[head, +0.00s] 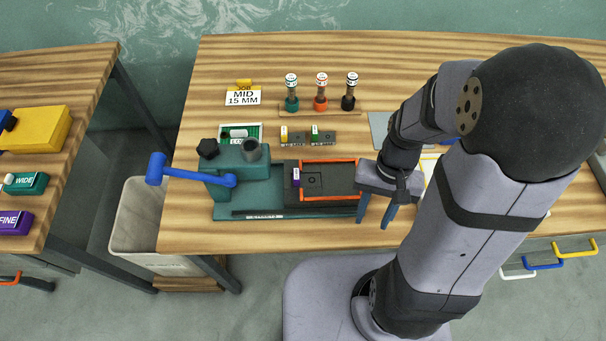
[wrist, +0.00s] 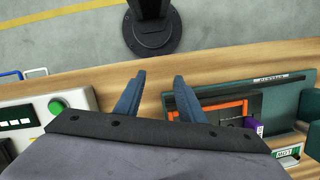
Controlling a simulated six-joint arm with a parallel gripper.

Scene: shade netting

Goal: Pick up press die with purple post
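The press die with the purple post (head: 296,178) sits on the bed of the teal press (head: 232,196), at the left end of an orange frame (head: 330,161). In the head view the post is a small upright purple block with a white label; the dark die body is hard to tell from the dark bed. The purple post also shows in the wrist view (wrist: 254,126), to the right of the fingers. My gripper (head: 374,224) is at the right end of the press, apart from the die. Its two blue fingers are spread with nothing between them (wrist: 159,82).
Dies with yellow (head: 284,134) and green (head: 314,133) posts lie behind the press. Three capped stamps stand on a rack (head: 308,110) farther back. A blue-handled lever (head: 190,170) juts out at the press's left. A control box with a green button (wrist: 57,107) shows in the wrist view.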

